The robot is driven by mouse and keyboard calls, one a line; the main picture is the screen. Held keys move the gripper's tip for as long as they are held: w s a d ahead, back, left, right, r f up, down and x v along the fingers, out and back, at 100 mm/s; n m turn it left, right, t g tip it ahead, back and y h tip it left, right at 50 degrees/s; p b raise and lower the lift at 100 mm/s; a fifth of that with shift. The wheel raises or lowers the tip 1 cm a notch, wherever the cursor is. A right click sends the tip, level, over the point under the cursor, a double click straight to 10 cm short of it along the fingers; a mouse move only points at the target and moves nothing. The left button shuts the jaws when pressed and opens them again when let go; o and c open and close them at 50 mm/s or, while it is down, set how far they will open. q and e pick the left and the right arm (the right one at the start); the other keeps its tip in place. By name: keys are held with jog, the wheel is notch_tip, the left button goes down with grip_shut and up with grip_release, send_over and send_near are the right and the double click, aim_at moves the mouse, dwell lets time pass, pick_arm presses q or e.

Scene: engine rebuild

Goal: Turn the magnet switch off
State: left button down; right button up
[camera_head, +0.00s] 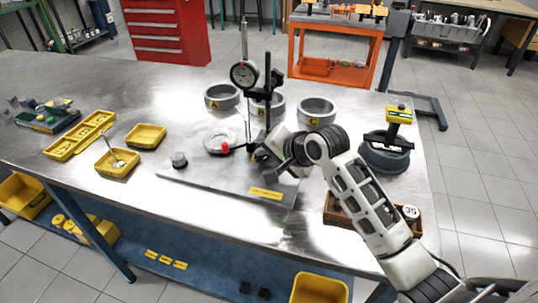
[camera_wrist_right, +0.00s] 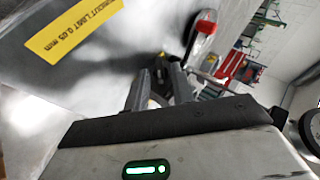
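The dial indicator stand (camera_head: 268,92) with its black post stands on the grey plate (camera_head: 225,190) on the metal table. Its round dial (camera_head: 244,74) faces me. The magnet base and its switch are largely hidden behind my right gripper (camera_head: 260,157). In the right wrist view the two fingers of the right gripper (camera_wrist_right: 158,88) are apart, with a small dark part with some yellow (camera_wrist_right: 157,98) between or just beyond them. I cannot tell whether the fingers touch it, nor which way the switch is turned. My left gripper is not in view.
A red-tipped part (camera_head: 225,147) is left of the gripper by a pale disc. Rings (camera_head: 222,97) marked with letters stand behind the post. A dark round fixture (camera_head: 385,152) is at right, a brown tray (camera_head: 340,208) lies under my forearm, and yellow trays (camera_head: 146,135) are at left.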

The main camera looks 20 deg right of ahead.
grip_shut()
